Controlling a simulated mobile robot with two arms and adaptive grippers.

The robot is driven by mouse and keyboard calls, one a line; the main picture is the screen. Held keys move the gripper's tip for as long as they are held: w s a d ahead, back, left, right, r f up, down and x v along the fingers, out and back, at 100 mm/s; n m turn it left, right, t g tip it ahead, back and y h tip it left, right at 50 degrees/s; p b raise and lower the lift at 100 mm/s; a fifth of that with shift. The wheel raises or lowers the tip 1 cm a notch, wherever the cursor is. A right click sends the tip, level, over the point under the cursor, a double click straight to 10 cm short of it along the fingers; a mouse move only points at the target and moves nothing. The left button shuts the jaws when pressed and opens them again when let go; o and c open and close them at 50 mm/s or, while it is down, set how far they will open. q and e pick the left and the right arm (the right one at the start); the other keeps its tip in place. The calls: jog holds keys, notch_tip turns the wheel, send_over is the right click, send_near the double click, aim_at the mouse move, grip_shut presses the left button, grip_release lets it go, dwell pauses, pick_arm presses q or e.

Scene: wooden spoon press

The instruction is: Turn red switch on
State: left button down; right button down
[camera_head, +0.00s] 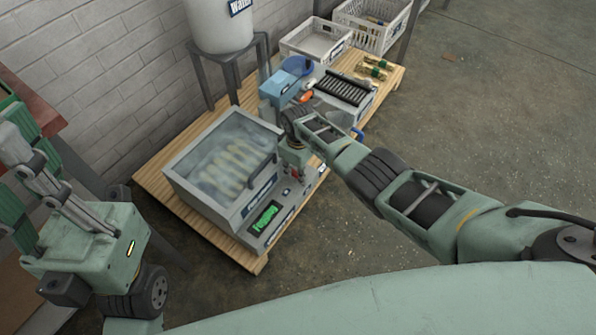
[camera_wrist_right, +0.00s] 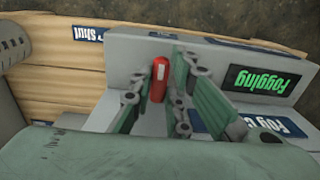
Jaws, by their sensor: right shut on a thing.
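The red switch (camera_wrist_right: 160,78) stands on the grey control panel of the fogging box (camera_head: 215,200). In the right wrist view it is upright between the two fingers of my right gripper (camera_wrist_right: 158,98), which is shut on it. In the head view my right gripper (camera_head: 293,170) is over the panel and hides most of the switch. A green display (camera_head: 265,217) on the panel is lit and reads "Fogging"; it also shows in the right wrist view (camera_wrist_right: 263,80). My left gripper (camera_head: 22,175) is at the far left, away from the box, with its fingers apart and empty.
The box sits on a wooden pallet table (camera_head: 155,185) against a brick wall. Behind are a blue device (camera_head: 280,88), a roller unit (camera_head: 342,88), a white tank (camera_head: 218,25) on a stand and white crates (camera_head: 318,42).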

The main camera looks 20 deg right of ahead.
dwell(0.4)
jog(key=c, duration=2)
grip_release()
jog(key=shift+r, duration=0.1)
notch_tip(320, 180, up, 12)
jog(key=shift+f, duration=0.1)
jog(key=shift+f, duration=0.1)
